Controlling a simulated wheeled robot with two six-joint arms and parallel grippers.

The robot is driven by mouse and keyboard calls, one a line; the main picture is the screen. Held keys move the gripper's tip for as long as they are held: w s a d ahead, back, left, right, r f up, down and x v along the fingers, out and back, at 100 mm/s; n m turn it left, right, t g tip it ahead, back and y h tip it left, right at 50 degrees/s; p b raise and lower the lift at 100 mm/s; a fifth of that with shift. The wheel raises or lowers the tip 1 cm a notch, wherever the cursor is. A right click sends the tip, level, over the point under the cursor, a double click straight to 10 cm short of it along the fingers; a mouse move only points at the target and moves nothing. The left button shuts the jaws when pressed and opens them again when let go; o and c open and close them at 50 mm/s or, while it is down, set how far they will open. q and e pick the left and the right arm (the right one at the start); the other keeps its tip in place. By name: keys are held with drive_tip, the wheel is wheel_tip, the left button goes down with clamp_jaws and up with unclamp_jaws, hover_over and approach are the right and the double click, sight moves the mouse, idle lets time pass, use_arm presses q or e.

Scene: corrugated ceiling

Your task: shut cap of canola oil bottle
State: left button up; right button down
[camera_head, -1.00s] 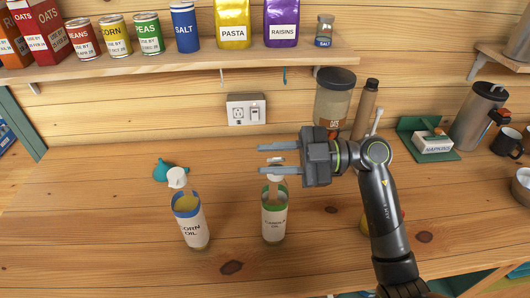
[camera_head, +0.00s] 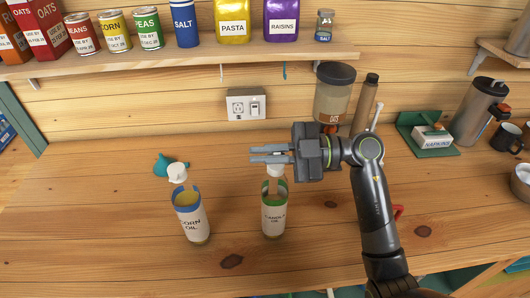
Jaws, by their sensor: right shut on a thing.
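The canola oil bottle (camera_head: 273,215) stands upright on the wooden counter, with a green band and a white label. Its white cap (camera_head: 275,171) shows at the top, just under my right gripper's fingers; whether it is fully seated is hard to see. My right gripper (camera_head: 270,153) reaches in from the right with its fingers close together over the bottle top, shut on the cap, whose upper part the fingers hide. My left gripper is not in view.
A corn oil bottle (camera_head: 192,215) with a white cap stands close on the left. Behind it lies a teal object (camera_head: 170,166). A large jar (camera_head: 333,95) and a brown bottle (camera_head: 366,103) stand behind my right arm. The front left counter is clear.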

drive_tip(key=n, duration=0.1)
drive_tip(key=f+n+b, duration=0.1)
drive_tip(key=shift+s+n+b, duration=0.3)
drive_tip(key=shift+s, duration=0.05)
drive_tip(key=c, duration=1.6)
unclamp_jaws()
drive_tip(key=shift+r, duration=0.1)
drive_tip(key=shift+o, duration=0.2)
drive_tip(key=shift+d, duration=0.55)
drive_tip(key=d+b, duration=0.5)
drive_tip(key=d, duration=1.1)
drive_tip(key=shift+s+d, duration=0.15)
drive_tip(key=shift+d, duration=0.05)
